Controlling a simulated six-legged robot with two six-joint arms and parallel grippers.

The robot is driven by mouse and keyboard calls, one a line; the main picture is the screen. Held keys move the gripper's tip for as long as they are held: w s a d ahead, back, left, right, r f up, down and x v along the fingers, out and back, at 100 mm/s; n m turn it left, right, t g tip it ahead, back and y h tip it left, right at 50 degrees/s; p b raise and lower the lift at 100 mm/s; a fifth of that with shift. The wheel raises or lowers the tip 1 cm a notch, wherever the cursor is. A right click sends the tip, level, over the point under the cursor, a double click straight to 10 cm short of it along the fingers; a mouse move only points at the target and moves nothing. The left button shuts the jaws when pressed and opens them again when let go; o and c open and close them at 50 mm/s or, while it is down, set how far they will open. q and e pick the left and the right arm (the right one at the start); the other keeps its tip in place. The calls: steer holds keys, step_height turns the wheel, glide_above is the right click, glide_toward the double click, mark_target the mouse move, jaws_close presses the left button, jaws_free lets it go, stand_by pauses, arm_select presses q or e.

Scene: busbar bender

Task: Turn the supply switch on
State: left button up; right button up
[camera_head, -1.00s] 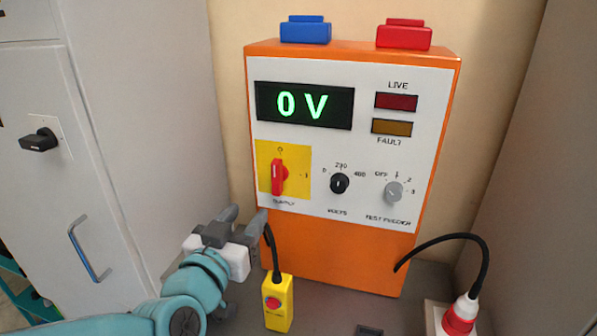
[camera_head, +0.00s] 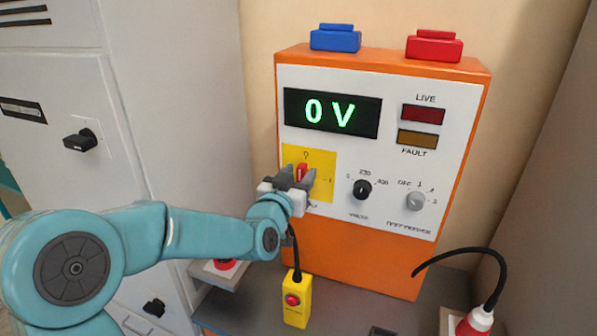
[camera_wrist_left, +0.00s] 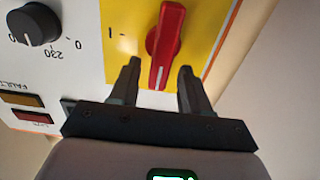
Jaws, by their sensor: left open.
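The supply switch (camera_head: 302,173) is a red rotary handle on a yellow plate (camera_head: 322,160) on the orange and white panel. In the head view my left gripper (camera_head: 297,180) is in front of it and hides its lower part. In the left wrist view the red handle (camera_wrist_left: 166,45) lies along the line between the two open fingers (camera_wrist_left: 157,80), its end near the fingertips. No contact shows. The handle points at the upper mark, not at the "I" mark. The display (camera_head: 332,113) reads 0 V. My right gripper is not in view.
Beside the switch are a black volts knob (camera_head: 362,189) and a grey test feeder knob (camera_head: 415,201). A grey cabinet (camera_head: 180,80) stands at the left.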

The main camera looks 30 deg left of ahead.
arm_select(q)
steer(key=shift+w, duration=0.1)
jaws_close()
steer(key=shift+d+m, duration=0.1)
steer(key=shift+m, duration=0.2)
steer(key=shift+d+m+b, duration=0.15)
steer(key=shift+m+b, duration=0.65)
steer(key=shift+w+d+f+m+b, duration=0.1)
steer(key=shift+d+f+m+b, duration=0.2)
steer(key=shift+m, duration=2.3)
steer(key=shift+w+d+f+m+b, duration=0.15)
steer(key=shift+d+f+m, duration=0.25)
steer(key=shift+m, duration=2.2)
steer(key=shift+d+f+m+b, duration=0.3)
steer(key=shift+f+m, duration=0.1)
steer(key=shift+m, duration=2.5)
